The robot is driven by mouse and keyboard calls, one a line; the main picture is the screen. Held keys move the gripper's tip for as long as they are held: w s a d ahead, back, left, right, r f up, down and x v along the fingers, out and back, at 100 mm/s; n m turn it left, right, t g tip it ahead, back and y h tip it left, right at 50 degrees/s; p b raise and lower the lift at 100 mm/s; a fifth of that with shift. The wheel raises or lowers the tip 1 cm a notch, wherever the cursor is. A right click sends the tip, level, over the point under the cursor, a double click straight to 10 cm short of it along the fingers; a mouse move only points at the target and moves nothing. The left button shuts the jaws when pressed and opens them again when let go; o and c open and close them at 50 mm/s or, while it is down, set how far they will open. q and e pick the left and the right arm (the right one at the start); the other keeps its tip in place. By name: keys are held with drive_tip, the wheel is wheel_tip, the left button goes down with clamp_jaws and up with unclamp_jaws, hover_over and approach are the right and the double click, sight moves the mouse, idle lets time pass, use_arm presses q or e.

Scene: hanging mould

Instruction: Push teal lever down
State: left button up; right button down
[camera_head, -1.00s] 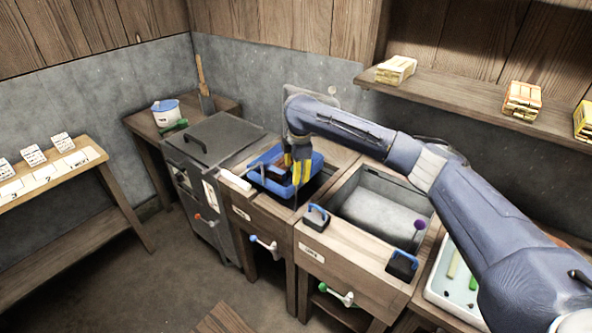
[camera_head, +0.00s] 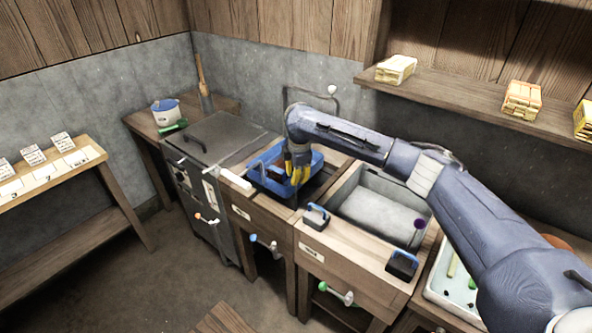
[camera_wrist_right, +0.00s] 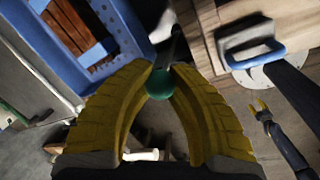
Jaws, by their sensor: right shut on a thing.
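The teal lever's round knob (camera_wrist_right: 160,84) sits between the yellow fingertips of my right gripper (camera_wrist_right: 163,78) in the right wrist view. The gripper is shut on it, and a dark rod runs up from the knob. In the head view my right gripper (camera_head: 298,178) points down at the front right of a blue-rimmed mould frame (camera_head: 265,187), and hides the knob. A small yellow-fingered gripper, my left one (camera_wrist_right: 262,106), shows at the right of the wrist view with its fingers apart. It is outside the head view.
A grey vat (camera_head: 385,212) lies to the right, with blue-handled blocks (camera_head: 316,216) on its wooden rim. A dark-lidded cabinet (camera_head: 205,140) stands left. Levers with blue (camera_head: 254,238), green (camera_head: 323,287) and orange (camera_head: 198,216) ends stick out in front.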

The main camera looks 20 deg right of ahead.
drive_tip(key=shift+f, duration=0.85)
drive_tip(key=c, duration=1.1)
unclamp_jaws()
drive_tip(key=shift+s+r, duration=0.4)
drive_tip(key=shift+r, duration=1.6)
drive_tip(key=shift+s+r, duration=0.35)
drive_tip(key=shift+r, duration=1.6)
drive_tip(key=shift+s+r, duration=0.4)
drive_tip(key=shift+r, duration=1.6)
